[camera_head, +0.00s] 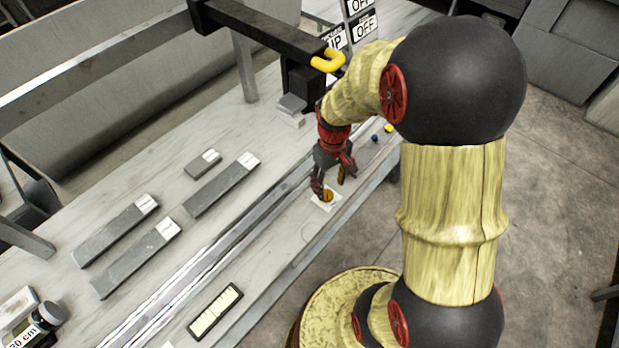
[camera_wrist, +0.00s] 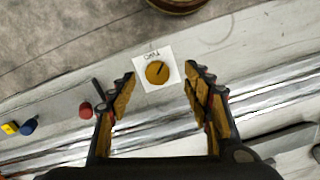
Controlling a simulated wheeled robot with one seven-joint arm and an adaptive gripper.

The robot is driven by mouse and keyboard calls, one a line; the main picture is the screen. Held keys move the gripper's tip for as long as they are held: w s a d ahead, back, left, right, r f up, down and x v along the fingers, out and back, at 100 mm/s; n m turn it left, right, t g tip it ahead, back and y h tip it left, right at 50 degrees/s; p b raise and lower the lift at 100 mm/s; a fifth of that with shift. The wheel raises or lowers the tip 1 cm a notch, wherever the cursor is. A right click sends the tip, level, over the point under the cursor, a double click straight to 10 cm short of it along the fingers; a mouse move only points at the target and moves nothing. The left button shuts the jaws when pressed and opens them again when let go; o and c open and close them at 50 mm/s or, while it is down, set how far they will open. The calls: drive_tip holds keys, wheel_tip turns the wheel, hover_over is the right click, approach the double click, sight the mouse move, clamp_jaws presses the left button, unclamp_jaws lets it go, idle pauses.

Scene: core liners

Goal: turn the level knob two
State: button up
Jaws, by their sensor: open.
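A round orange-brown knob (camera_wrist: 157,72) sits on a white square plate (camera_wrist: 143,73) with small dark lettering beside it, which is hard to read. A dark pointer line on the knob slants toward the upper right in the wrist view. The knob also shows in the head view (camera_head: 327,197), on the front edge strip of the bench. My gripper (camera_wrist: 160,82) is open, its two fingers on either side of the knob in the wrist view. In the head view my gripper (camera_head: 330,183) points down close above the knob. I cannot tell whether it touches.
A red knob (camera_wrist: 85,110), a blue knob (camera_wrist: 28,126) and a yellow one (camera_wrist: 10,128) lie along the same strip. Metal rails (camera_head: 230,252) run behind it. Several grey slabs (camera_head: 117,230) lie on the bench. A black arm with a yellow handle (camera_head: 328,61) stands behind my gripper.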

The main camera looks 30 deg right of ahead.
sight(326, 193)
drive_tip(key=shift+w+d+r+n, duration=0.1)
drive_tip(key=shift+w+r+n, duration=0.1)
drive_tip(key=shift+w, duration=0.3)
drive_tip(key=shift+w+r+n, duration=0.1)
drive_tip(key=shift+w+r, duration=0.05)
drive_tip(key=shift+w, duration=0.3)
drive_tip(key=shift+t, duration=0.3)
drive_tip(key=shift+n, duration=0.3)
wheel_tip(326, 193, down, 8)
drive_tip(key=b, duration=0.2)
drive_tip(key=shift+r+b, duration=0.15)
drive_tip(key=shift+b, duration=0.15)
drive_tip(key=c, duration=0.3)
drive_tip(key=c, duration=0.8)
drive_tip(key=shift+c, duration=0.2)
